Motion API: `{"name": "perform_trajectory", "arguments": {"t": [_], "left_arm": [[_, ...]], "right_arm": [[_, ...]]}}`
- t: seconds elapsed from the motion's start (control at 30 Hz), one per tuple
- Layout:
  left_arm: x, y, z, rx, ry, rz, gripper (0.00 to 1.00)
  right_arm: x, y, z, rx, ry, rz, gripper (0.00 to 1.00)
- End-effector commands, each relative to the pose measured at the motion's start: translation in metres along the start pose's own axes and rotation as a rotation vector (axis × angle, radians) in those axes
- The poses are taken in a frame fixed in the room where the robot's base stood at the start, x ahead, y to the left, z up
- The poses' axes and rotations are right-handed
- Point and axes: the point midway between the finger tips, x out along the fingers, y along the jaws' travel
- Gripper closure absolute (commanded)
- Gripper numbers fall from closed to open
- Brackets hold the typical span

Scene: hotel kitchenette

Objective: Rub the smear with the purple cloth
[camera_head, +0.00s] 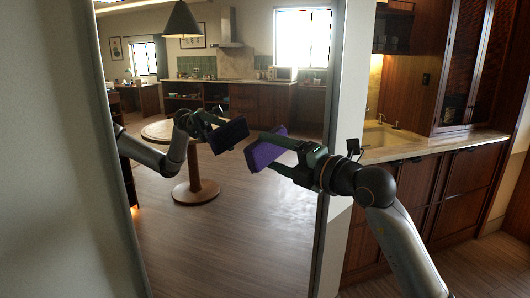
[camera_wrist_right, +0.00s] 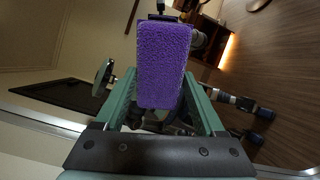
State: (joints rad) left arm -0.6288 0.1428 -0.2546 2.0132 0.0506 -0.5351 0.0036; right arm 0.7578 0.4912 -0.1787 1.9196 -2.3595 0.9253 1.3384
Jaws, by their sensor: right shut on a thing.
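The purple cloth (camera_head: 265,150) is a thick, block-like pad, held upright and tilted in front of a tall mirror (camera_head: 255,235). My right gripper (camera_head: 280,152) is shut on it. In the right wrist view, the cloth (camera_wrist_right: 163,65) sits between the two green fingers. The mirror shows a reflection of my arm and the dark back of the pad. A gap shows between the cloth and its reflection, so it looks apart from the glass. I cannot make out a smear on the mirror. My left gripper is not in view.
The mirror has a thin frame, with a plain pale wall (camera_head: 50,150) on the left. To the right stand a counter (camera_head: 430,146) with a sink (camera_head: 385,137) and wooden cabinets. The round table and far kitchen appear inside the mirror.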

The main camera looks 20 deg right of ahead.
Motion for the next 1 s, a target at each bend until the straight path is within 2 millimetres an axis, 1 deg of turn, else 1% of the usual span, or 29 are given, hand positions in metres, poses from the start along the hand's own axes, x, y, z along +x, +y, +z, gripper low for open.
{"name": "perform_trajectory", "arguments": {"t": [0.1, 0.47, 0.8, 1.0], "left_arm": [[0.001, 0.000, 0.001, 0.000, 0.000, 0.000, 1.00], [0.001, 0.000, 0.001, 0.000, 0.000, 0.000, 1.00], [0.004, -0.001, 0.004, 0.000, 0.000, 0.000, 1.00], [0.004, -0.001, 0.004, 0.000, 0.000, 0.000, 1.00]], "right_arm": [[-0.005, 0.000, 0.000, -0.001, -0.001, 0.001, 0.73], [-0.007, 0.000, 0.000, 0.000, -0.001, 0.001, 0.73], [-0.034, 0.000, 0.000, 0.000, -0.001, 0.000, 0.73], [-0.035, 0.000, 0.000, 0.000, 0.000, 0.001, 0.73]]}}
